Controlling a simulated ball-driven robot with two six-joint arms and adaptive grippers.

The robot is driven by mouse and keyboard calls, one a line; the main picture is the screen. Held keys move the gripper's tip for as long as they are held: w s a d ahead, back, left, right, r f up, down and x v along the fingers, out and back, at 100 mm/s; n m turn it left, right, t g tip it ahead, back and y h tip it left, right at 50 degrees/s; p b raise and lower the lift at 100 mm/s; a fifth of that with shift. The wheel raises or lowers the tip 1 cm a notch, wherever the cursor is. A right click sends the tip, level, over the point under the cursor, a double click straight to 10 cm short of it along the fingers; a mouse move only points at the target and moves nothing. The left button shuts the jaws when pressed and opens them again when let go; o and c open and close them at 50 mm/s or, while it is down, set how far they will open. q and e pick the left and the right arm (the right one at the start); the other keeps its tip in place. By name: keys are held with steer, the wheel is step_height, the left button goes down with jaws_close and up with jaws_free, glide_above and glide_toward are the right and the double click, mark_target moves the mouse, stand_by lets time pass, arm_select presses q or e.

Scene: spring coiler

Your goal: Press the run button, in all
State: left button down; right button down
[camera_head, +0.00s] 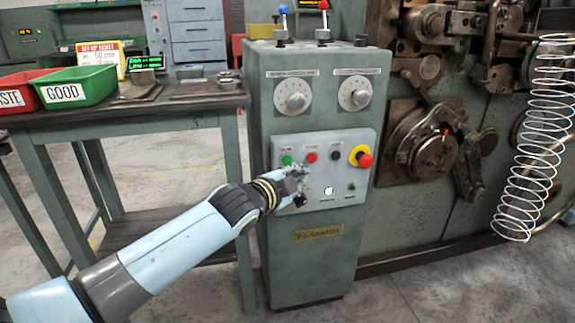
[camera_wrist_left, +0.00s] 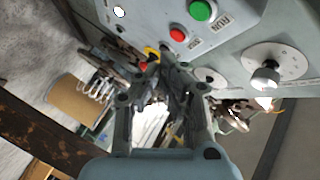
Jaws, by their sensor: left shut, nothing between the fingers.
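The green run button (camera_head: 287,160) sits at the upper left of the pale panel (camera_head: 350,150) on the green control cabinet. In the left wrist view it is the green button (camera_wrist_left: 201,10) with the RUN label, beside a red button (camera_wrist_left: 177,34). My left gripper (camera_head: 299,174) is shut and empty in front of the panel, just below and right of the run button. Its closed fingers also show in the left wrist view (camera_wrist_left: 163,62), below the red button. I cannot tell whether the fingertips touch the panel. My right gripper is out of view.
A red-and-yellow emergency stop (camera_head: 361,157) and a black button (camera_head: 335,155) share the panel. Two dials (camera_head: 293,97) sit above. A bench with a green GOOD bin (camera_head: 77,88) stands left. The coiling machine with a large spring (camera_head: 533,140) stands right.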

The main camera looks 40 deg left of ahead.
mark_target(287, 161)
arm_select(q)
steer(key=w+a, duration=0.3)
steer(key=shift+a, duration=0.3)
stand_by(0.5)
steer(key=shift+w+a, duration=0.1)
steer(key=shift+w, duration=0.05)
stand_by(0.7)
steer(key=shift+w+a, duration=0.15)
steer(key=shift+a, duration=0.1)
